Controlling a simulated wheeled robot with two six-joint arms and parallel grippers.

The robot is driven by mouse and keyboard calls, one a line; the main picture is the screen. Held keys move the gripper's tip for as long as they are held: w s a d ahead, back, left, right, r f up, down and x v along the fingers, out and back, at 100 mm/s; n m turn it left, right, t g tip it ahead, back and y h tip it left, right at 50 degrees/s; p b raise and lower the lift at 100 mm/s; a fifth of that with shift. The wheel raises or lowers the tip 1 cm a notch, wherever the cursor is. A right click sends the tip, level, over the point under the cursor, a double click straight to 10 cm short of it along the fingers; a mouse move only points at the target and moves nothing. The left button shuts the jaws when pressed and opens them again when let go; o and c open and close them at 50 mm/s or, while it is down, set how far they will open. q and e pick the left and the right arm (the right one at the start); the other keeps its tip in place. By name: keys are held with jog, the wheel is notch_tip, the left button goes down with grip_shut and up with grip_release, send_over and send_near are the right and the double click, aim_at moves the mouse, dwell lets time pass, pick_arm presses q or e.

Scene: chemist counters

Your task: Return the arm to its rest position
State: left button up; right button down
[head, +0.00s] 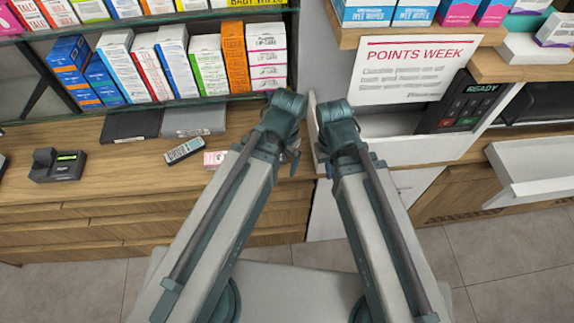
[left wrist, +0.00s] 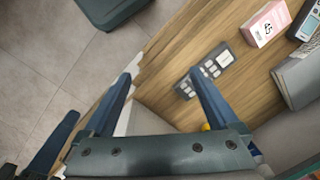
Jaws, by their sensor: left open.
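My left arm (head: 235,190) reaches forward over the wooden counter's front edge in the head view. Its gripper is mostly hidden there behind the arm. In the left wrist view my left gripper (left wrist: 161,74) is open, its two dark blue fingers wide apart with nothing held between them. My right arm (head: 380,215) reaches forward beside it, near a white panel. Only a small dark part of my right gripper (head: 323,168) shows beside that arm, and its jaws are unclear.
The wooden counter (head: 110,205) holds a card terminal (head: 57,166), a grey handheld device (head: 185,151), a pink box (left wrist: 266,24) and folders (head: 194,121). A grey keypad device (left wrist: 212,66) lies near the left fingers. Shelved boxes stand behind. A white points sign (head: 412,68) is right.

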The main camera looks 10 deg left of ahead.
pick_arm(q)
jog(key=shift+s+d+n, duration=0.35)
jog(key=shift+s+d, duration=0.05)
jog(key=shift+d, duration=0.15)
jog(key=shift+s+d+n, duration=0.35)
jog(key=shift+d, duration=0.2)
notch_tip(320, 180, down, 5)
jog(key=b, duration=0.5)
jog(key=shift+f, duration=0.1)
jog(key=shift+r, duration=0.25)
